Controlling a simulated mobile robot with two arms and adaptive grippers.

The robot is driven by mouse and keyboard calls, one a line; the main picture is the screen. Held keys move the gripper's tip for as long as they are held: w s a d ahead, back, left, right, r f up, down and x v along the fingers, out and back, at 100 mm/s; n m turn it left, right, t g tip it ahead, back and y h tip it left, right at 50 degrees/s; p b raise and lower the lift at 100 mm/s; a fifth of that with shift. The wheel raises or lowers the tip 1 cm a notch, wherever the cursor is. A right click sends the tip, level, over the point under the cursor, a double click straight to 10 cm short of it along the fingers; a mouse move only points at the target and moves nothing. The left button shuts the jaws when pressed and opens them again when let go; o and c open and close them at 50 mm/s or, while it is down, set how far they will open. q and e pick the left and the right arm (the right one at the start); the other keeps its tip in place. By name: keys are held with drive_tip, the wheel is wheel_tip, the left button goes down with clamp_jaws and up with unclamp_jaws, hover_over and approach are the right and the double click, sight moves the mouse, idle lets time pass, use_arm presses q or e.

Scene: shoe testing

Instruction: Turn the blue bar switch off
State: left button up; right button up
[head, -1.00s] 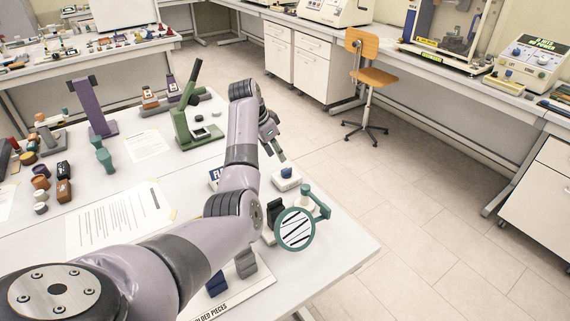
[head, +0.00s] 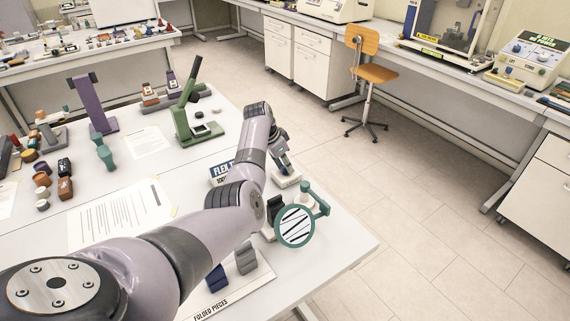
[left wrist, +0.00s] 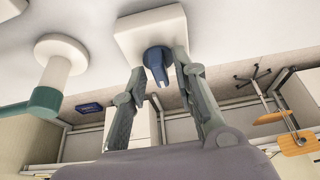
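The blue bar switch (left wrist: 156,58) sits on a small white base (left wrist: 135,24) in the left wrist view. In the head view the white base (head: 287,182) stands near the table's right edge, and my gripper covers most of the switch. My left gripper (head: 286,168) points down right over it. In the left wrist view the fingers of my left gripper (left wrist: 160,66) are apart, one on each side of the blue bar. I cannot tell whether either finger touches it. My right gripper is not in view.
A round teal-framed striped disc (head: 295,226) stands close in front of the switch. A Flex sign (head: 221,172) is to its left, and a green microscope-like stand (head: 190,118) is farther back. Grey and blue folded pieces (head: 245,258) lie near the front. Open floor is to the right.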

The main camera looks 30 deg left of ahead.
use_arm(q)
clamp_jaws()
idle(0.3)
